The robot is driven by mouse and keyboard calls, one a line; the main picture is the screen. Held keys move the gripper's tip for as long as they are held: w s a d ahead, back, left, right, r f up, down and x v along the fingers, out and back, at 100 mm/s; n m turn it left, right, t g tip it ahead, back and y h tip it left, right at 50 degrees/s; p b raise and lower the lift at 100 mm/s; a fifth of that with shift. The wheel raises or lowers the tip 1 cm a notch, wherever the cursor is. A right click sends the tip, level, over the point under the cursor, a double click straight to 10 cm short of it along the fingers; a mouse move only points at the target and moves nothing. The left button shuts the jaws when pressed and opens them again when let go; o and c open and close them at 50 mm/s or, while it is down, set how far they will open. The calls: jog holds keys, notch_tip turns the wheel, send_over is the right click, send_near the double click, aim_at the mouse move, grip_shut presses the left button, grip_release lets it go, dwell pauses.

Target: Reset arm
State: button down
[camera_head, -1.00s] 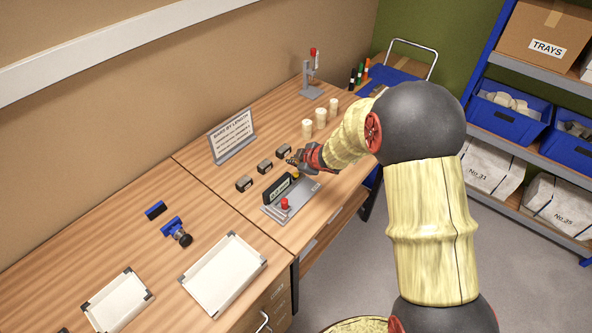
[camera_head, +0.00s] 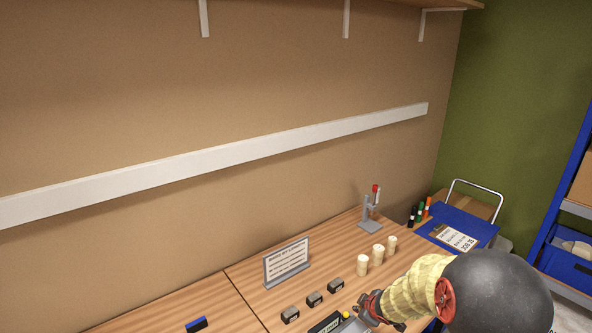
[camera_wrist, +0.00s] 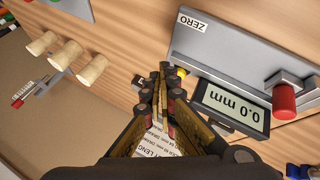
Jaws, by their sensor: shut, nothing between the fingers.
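My gripper (camera_wrist: 162,92) is shut and empty in the wrist view, above the bench beside a grey measuring device (camera_wrist: 225,50). The device has a display (camera_wrist: 232,105) reading 0.0 mm, a red knob (camera_wrist: 284,98) and a label "ZERO". In the head view my gripper (camera_head: 362,312) is low in the picture, next to the device's dark display (camera_head: 326,323), and its fingertips are hard to make out. I cannot tell whether the gripper touches the device.
Three dark blocks (camera_head: 314,299) stand in a row before a sign (camera_head: 287,262). Three pale cylinders (camera_head: 377,255) and a grey stand with a red top (camera_head: 370,212) are farther back. A clipboard (camera_head: 455,237) lies on the blue surface at right. A blue item (camera_head: 196,324) is at lower left.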

jog(key=s+d+r+m+g+h+b, duration=0.1)
jog(key=s+d+r+m+g+h, duration=0.2)
jog(key=s, duration=0.6)
jog(key=s+d+r+m+g, duration=0.1)
jog(key=s+d+r+m, duration=0.25)
jog(key=s, duration=0.55)
jog(key=s+a+r+m+b, duration=0.1)
jog(key=s+a+r, duration=0.2)
jog(key=s+r, duration=0.2)
jog(key=s+a+r+m+t+y+b, duration=0.1)
jog(key=s+a+r+b, duration=0.1)
jog(key=s+r, duration=0.3)
jog(key=s+a+r+m+t+y+b, duration=0.1)
jog(key=s+a+r, duration=0.3)
jog(key=s, duration=0.5)
jog(key=shift+s+a+r+m+b, duration=0.3)
jog(key=shift+a+r+m, duration=0.1)
jog(key=shift+a+m, duration=0.2)
